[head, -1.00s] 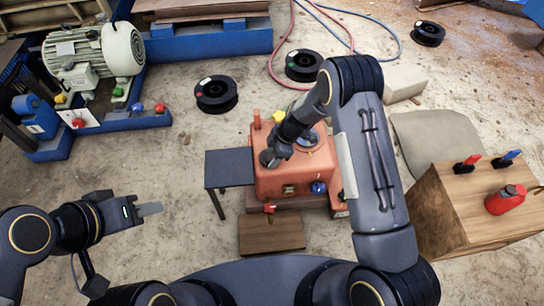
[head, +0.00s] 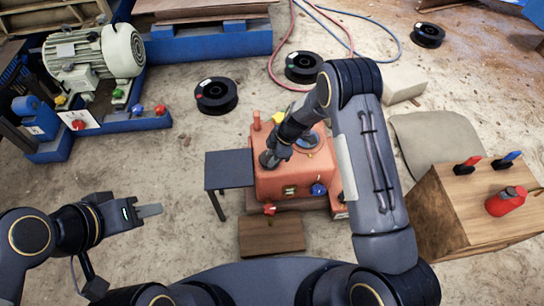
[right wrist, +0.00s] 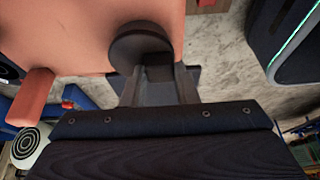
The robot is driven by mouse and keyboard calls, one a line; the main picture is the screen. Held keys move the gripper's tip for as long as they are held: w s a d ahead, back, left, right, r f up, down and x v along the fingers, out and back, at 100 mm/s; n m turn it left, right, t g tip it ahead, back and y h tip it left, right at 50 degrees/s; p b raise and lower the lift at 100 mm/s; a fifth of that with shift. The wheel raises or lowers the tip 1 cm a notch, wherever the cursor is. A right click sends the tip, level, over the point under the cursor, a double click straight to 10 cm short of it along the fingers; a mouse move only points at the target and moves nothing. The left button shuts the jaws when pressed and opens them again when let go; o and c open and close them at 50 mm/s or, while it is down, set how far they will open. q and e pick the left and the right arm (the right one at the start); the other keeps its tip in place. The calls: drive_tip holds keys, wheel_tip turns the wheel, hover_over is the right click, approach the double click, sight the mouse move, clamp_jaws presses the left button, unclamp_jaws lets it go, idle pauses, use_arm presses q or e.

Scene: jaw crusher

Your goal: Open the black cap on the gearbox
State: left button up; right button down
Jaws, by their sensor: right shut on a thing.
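The gearbox (head: 285,183) is an orange-red box on the floor in the middle of the head view; its side also fills the upper left of the right wrist view (right wrist: 60,40). The round black cap (head: 268,160) sits at its top left edge. In the right wrist view the cap (right wrist: 138,45) is a dark disc with a block below it. My right gripper (right wrist: 160,85) is shut on that block of the cap, one finger on each side. In the head view my right gripper (head: 275,155) reaches down over the cap and partly hides it. My left gripper (head: 150,210) is away from the gearbox, its fingers seen close together.
A small dark table (head: 229,168) stands left of the gearbox, and a wooden step (head: 270,236) in front. A wooden box (head: 465,210) with a red can (head: 506,200) is at right. A motor (head: 95,55) on a blue frame is at upper left.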

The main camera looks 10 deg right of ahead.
sight(266, 157)
drive_tip(key=shift+w+r+m+g+b, duration=0.15)
drive_tip(key=shift+w+r+g+b, duration=0.2)
drive_tip(key=shift+g, duration=0.3)
drive_tip(key=shift+w+r+m+g+b, duration=0.15)
drive_tip(key=shift+w+g+b, duration=0.25)
drive_tip(key=shift+g, duration=0.25)
drive_tip(key=g+b, duration=0.1)
drive_tip(key=b, duration=0.1)
drive_tip(key=w+r+g+b, duration=0.1)
drive_tip(key=shift+w+m+g+b, duration=0.25)
drive_tip(key=shift+m+g+b, duration=0.05)
drive_tip(key=shift+g+b, duration=0.1)
drive_tip(key=shift+w+r+g+b, duration=0.25)
drive_tip(key=shift+g+b, duration=0.25)
drive_tip(key=shift+b, duration=0.1)
drive_tip(key=shift+r, duration=0.1)
